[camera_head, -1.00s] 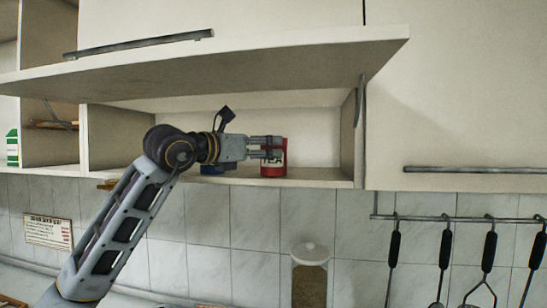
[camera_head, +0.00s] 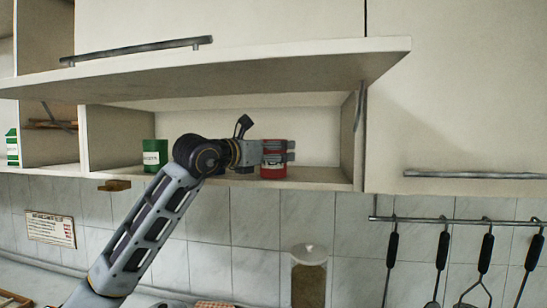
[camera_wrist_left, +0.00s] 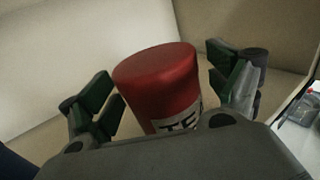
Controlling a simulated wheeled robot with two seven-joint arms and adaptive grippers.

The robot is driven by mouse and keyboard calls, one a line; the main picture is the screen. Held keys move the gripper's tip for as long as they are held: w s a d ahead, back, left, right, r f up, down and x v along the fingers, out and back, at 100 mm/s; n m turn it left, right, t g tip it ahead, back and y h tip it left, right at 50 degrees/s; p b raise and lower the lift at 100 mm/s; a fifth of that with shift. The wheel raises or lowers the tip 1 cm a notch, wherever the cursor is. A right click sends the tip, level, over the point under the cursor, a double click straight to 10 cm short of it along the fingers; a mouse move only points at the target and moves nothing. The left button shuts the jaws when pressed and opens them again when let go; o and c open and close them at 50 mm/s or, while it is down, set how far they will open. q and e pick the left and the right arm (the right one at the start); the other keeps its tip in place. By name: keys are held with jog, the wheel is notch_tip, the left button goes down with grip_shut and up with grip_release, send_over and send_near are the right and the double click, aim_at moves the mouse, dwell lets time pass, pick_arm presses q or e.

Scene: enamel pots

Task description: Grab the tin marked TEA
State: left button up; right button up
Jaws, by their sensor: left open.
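The red tin (camera_head: 270,173) stands upright on the cabinet's lower shelf, its pale label partly covered by my gripper. In the left wrist view the red tin (camera_wrist_left: 158,82) sits between the spread fingers, and the letters "TE" show on its label. My left gripper (camera_head: 283,151) is open, with its fingers reaching around the red tin's sides. In the wrist view there is a gap on the right; the left finger is close to the tin, and contact cannot be told. My right gripper is not in view.
The raised cabinet door (camera_head: 230,68) hangs over the shelf (camera_head: 315,183). A green tin (camera_head: 154,157) stands left of my arm on the shelf. A side wall closes the shelf on the right. Utensils hang from a rail (camera_head: 460,219); a lidded jar (camera_head: 309,275) stands below.

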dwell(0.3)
pick_arm(q)
jog(key=c, duration=1)
jog(key=shift+c, duration=1.3)
jog(key=shift+a+r, duration=0.1)
jog(key=shift+r, duration=0.05)
